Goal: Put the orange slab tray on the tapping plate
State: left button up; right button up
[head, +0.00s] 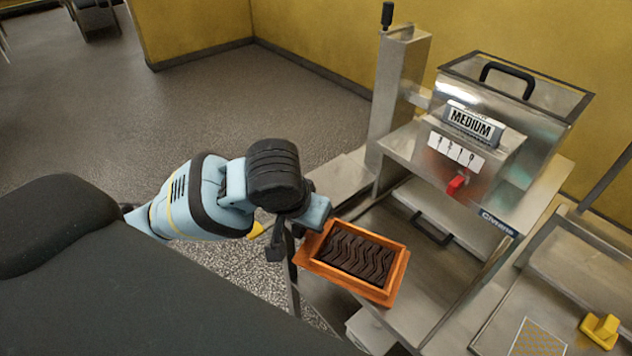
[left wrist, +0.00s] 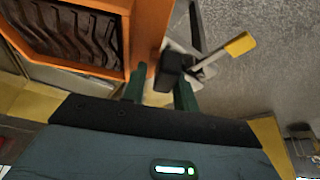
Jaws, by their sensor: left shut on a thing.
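The orange slab tray (head: 345,281) holds a dark brown slab with wavy ridges (head: 357,256). It is at the middle right of the head view, over the front of the steel machine; I cannot tell whether it touches steel below. My left gripper (head: 315,217) is shut on the tray's far left edge. In the left wrist view, the orange wall (left wrist: 150,38) runs down to the fingers (left wrist: 160,88). I cannot tell for certain which surface is the tapping plate. My right gripper is not in view.
A steel machine with a MEDIUM sign (head: 474,124) and red switch (head: 456,185) stands behind the tray. At the lower right are a yellow mesh patch (head: 537,340) and a yellow block (head: 600,329) on steel. A yellow-tipped lever (left wrist: 238,45) is close to my left fingers.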

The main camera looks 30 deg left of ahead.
pick_arm(q)
jog(key=n, duration=0.1)
jog(key=s+n+y, duration=0.1)
jog(key=shift+a+r+n, duration=0.1)
jog(key=shift+r+n, duration=0.05)
jog(key=shift+n, duration=0.15)
jog(key=n, duration=0.1)
jog(key=s+a+n+y, duration=0.1)
jog(key=shift+n, duration=0.3)
jog(key=shift+s+a+n+g+y, duration=0.45)
jog(key=shift+a+n, duration=0.35)
jog(key=shift+n, duration=0.55)
jog(key=shift+s+a+n+g+y, duration=0.35)
jog(key=shift+s+a+n, duration=0.35)
jog(key=shift+n, duration=0.7)
jog(key=shift+s+a+n+g+y, duration=0.4)
jog(key=shift+a+n, duration=0.45)
jog(key=shift+n, duration=0.5)
jog(key=w, duration=0.5)
jog(key=w+a+f, duration=0.1)
jog(key=w, duration=0.4)
jog(key=w+a, duration=0.1)
jog(key=w, duration=0.4)
jog(key=shift+w+a+f, duration=0.15)
jog(key=shift+w+f, duration=0.05)
jog(key=shift+w, duration=0.1)
jog(key=shift+w+f, duration=0.15)
jog(key=shift+f, duration=1.65)
jog(key=o, duration=1)
jog(key=shift+c, duration=0.2)
